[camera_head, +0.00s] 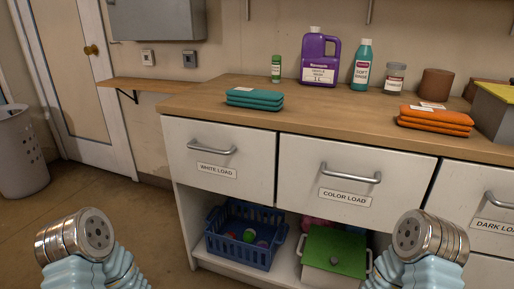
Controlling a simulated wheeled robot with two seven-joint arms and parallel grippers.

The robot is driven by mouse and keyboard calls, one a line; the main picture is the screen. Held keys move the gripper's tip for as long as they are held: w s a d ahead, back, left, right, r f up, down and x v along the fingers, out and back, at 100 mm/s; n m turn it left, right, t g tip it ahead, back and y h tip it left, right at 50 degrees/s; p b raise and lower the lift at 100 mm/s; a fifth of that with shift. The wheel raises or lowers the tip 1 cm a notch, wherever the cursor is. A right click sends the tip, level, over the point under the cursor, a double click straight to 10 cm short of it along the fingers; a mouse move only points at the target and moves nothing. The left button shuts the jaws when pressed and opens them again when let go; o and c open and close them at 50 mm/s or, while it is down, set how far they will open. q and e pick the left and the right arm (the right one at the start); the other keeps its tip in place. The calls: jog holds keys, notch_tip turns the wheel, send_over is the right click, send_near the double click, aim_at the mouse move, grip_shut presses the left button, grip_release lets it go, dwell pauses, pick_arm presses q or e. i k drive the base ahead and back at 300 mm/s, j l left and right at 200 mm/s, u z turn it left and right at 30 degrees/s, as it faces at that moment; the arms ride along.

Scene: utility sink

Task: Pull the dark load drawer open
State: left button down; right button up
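The dark load drawer (470,186) is at the right edge of the head view, cut off by the frame. It is a white front with a "DARK LOAD" label (494,227) and a curved metal handle (497,200), partly out of frame. Its front looks flush with its neighbours, so it appears shut. Only round metal joints and pale blue links of my two arms show, low at left and right. No gripper fingers show, and nothing visible touches the drawer.
The color load drawer (300,165) and white load drawer (200,140) are shut. Above is a wooden counter (210,97) with bottles, teal cloths (254,98) and orange cloths (435,119). Below are a blue basket (240,249) and a green-lidded box (335,250).

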aim_at(478, 197)
jog(key=k+j+z, duration=0.1)
jog(key=z, duration=1.6)
